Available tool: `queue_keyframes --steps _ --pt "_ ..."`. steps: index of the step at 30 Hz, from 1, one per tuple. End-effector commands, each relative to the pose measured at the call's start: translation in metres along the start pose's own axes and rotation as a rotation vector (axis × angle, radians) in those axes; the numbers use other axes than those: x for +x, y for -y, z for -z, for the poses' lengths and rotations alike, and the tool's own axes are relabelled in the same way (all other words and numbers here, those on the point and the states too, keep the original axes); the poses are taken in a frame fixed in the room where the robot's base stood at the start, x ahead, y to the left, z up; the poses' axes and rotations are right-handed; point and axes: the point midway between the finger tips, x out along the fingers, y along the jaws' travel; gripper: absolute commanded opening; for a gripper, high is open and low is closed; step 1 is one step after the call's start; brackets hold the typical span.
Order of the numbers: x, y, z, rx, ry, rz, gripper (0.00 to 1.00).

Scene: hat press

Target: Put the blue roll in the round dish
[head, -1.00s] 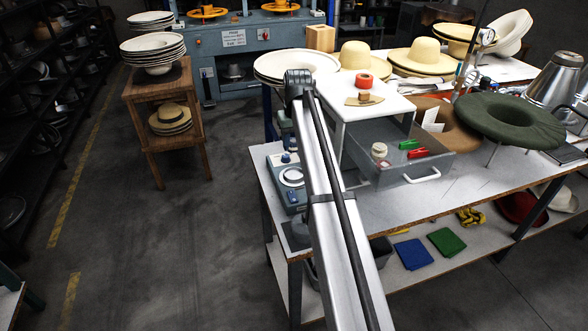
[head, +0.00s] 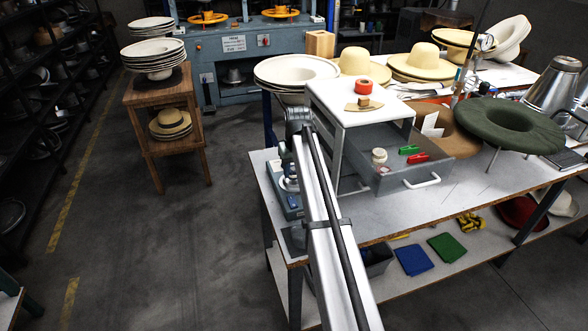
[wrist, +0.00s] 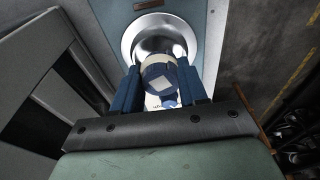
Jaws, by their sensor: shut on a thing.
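In the wrist view, the blue roll (wrist: 158,76) has a pale square patch on the side facing the camera. It is between the two blue fingers of my gripper (wrist: 160,88), which is shut on it. The round dish (wrist: 135,42) is shiny metal and lies behind the roll, which overlaps it in the picture. I cannot tell how high the roll is above it, or whether it touches. In the head view, the dish (head: 284,184) shows only in part behind my arm, and the roll is hidden or too small to make out.
The dish sits on a blue-grey unit (head: 286,207) at the bench's (head: 390,210) left end. A white-topped cabinet (head: 335,97) with an open drawer (head: 436,145) stands right beside it, holding a white roll (head: 379,155) and red and green clips. Open floor lies left.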

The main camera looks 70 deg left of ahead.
Motion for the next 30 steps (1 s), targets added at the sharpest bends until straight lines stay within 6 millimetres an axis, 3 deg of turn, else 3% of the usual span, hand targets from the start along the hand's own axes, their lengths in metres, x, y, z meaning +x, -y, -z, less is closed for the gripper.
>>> queue_keyframes --steps 18,19,26,30 --pt "0.011 0.000 -0.002 0.000 0.000 0.000 0.13" --pt "0.011 0.000 -0.002 0.000 0.000 0.000 0.44" --pt "0.011 0.000 -0.002 0.000 0.000 0.000 0.66" --pt "0.011 0.000 -0.002 0.000 0.000 0.000 0.68"
